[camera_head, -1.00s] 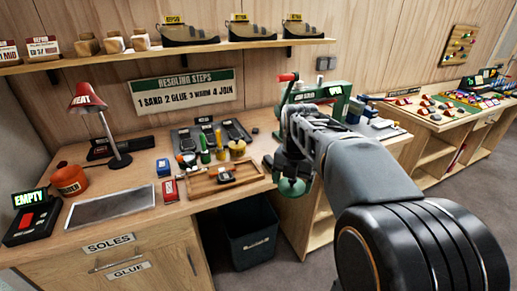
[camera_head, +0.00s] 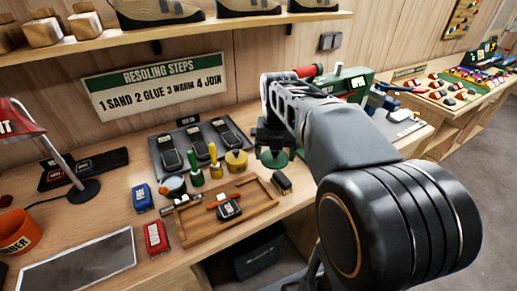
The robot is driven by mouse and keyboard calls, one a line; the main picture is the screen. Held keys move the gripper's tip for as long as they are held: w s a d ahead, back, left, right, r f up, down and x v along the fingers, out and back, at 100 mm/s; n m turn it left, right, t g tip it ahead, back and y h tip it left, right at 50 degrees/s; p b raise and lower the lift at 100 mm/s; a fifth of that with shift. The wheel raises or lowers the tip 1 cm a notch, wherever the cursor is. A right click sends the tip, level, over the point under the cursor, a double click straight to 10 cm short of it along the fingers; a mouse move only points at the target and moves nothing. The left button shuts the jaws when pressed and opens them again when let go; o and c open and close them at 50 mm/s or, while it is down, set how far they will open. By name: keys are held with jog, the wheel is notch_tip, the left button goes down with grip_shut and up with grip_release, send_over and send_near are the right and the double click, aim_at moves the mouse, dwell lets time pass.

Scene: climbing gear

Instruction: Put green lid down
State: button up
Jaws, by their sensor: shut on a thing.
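The green lid (camera_head: 275,160) is round and dark green, and shows below my gripper (camera_head: 273,146) in the head view. My gripper points down and is shut on the lid from above; the fingertips are partly hidden by the arm and lack detail. The lid is over or at the bench top, right of a yellow round pot (camera_head: 236,161) and behind the wooden tray (camera_head: 188,241). I cannot tell whether it touches the bench.
A dark brush-like block (camera_head: 282,182) stands right of the tray. A grey mat (camera_head: 160,169) with dark soles lies behind. Blue (camera_head: 142,198) and red (camera_head: 155,238) boxes stand left of the tray. A green machine (camera_head: 345,82) stands behind my arm. A bin is below the bench edge.

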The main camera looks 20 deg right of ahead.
jog(key=w+d+f, duration=0.1)
jog(key=w+f, duration=0.2)
jog(key=w, duration=0.1)
jog(key=w+d+f, duration=0.1)
jog(key=w+f, duration=0.2)
jog(key=w, duration=0.2)
jog(key=w+d+f+p, duration=0.1)
jog(key=w+f, duration=0.2)
jog(key=w, duration=0.1)
jog(key=shift+w+d, duration=0.2)
jog(key=shift+w+d+f, duration=0.1)
jog(key=shift+w+f, duration=0.2)
jog(key=shift+f, duration=1.7)
jog(key=shift+f, duration=0.2)
jog(key=o, duration=0.8)
jog(key=shift+r, duration=0.1)
